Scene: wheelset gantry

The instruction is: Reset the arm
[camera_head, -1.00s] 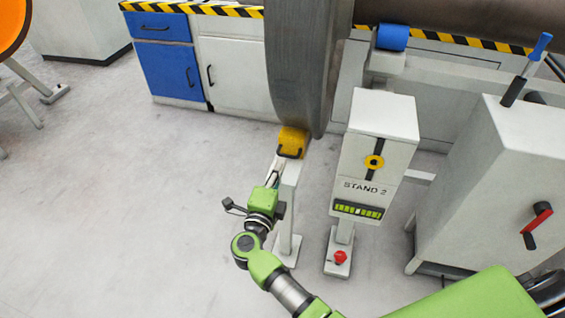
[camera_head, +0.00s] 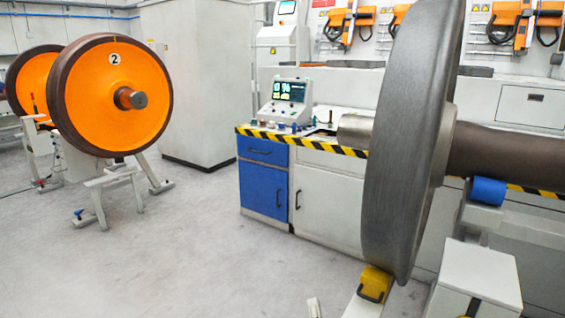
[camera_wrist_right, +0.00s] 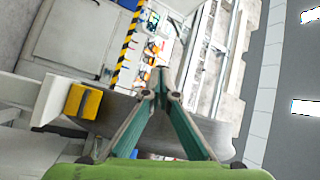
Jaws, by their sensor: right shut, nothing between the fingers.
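My right gripper (camera_wrist_right: 162,82) shows in the right wrist view with its two grey-green fingers meeting at the tips, shut and empty. In the head view only a small pale tip of the right gripper (camera_head: 314,307) shows at the bottom edge; the rest of the arm is out of frame. It is left of the yellow block (camera_head: 375,284) under the large grey wheel (camera_head: 408,140), apart from it. The yellow block also shows left of the fingers in the wrist view (camera_wrist_right: 84,101). My left gripper is in neither view.
A blue-and-white cabinet (camera_head: 264,188) with a striped edge stands behind the wheel. A blue roller (camera_head: 488,191) and a white stand box (camera_head: 478,275) are at the right. An orange wheelset (camera_head: 108,105) stands at the left. The floor at left and centre is open.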

